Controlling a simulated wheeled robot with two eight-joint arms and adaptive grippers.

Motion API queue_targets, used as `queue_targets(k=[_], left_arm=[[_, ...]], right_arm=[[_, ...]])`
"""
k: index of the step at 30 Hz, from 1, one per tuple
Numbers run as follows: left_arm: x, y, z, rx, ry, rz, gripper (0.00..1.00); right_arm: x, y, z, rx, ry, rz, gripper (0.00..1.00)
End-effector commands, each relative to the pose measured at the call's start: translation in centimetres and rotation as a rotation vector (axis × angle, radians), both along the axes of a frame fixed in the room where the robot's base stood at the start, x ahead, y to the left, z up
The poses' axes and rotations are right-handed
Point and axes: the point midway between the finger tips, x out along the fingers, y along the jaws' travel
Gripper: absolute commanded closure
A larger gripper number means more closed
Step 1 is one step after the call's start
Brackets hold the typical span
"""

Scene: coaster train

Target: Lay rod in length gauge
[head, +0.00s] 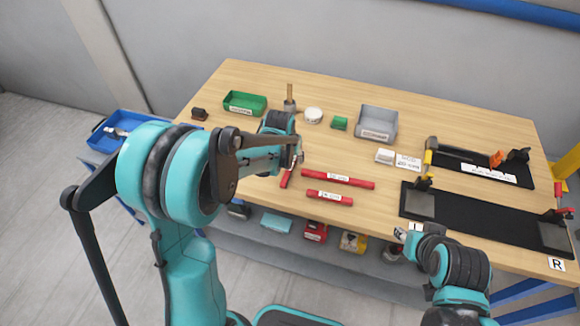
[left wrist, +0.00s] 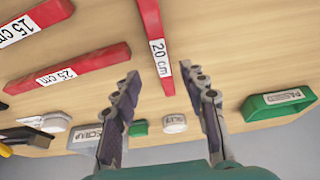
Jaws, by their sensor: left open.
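Three red rods with white length labels lie on the wooden table. The 20 cm rod (left wrist: 151,30) has its near end between and beyond my left gripper's spread fingers; in the head view the rod (head: 286,179) is partly hidden by that gripper. My left gripper (head: 297,157) is open and empty above it; its fingers also show in the left wrist view (left wrist: 163,88). The 25 cm rod (head: 350,182) and 15 cm rod (head: 318,194) lie to the right. Two black fixtures, front (head: 470,226) and back (head: 460,171), stand at right; which is the gauge is unclear. My right gripper (head: 402,238) is by the front edge.
A green tray (head: 244,103), a grey bin (head: 377,123), a white cup (head: 313,116) and a small green block (head: 339,123) stand along the back. A white block (head: 384,156) sits left of the back fixture. Bare table lies between the rods and bins.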

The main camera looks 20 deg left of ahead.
Motion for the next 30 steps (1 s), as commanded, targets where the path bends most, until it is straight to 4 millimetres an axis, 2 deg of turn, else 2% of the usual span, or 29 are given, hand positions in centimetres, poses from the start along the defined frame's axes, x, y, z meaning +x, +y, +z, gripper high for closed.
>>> queue_targets(k=[9, 17, 21, 22, 30], left_arm=[[1.3, 0.4, -4.3, 0.0, -0.001, 0.001, 0.57], [1.5, 0.3, -4.6, 0.0, -0.001, 0.0, 0.57], [1.4, 0.3, -4.6, 0.0, -0.001, 0.0, 0.94], [1.4, 0.3, -4.6, 0.0, -0.001, 0.0, 1.0], [1.5, 0.3, -4.5, 0.0, -0.001, 0.0, 1.0]], right_arm=[[0.0, 0.0, -1.9, 0.0, 0.0, 0.0, 0.66], [0.0, 0.0, -1.8, 0.0, 0.0, 0.0, 0.66], [0.0, 0.0, -1.8, 0.0, 0.0, 0.0, 0.66], [0.0, 0.0, -1.8, 0.0, 0.0, 0.0, 0.66], [0.0, 0.0, -1.8, 0.0, 0.0, 0.0, 0.66]])
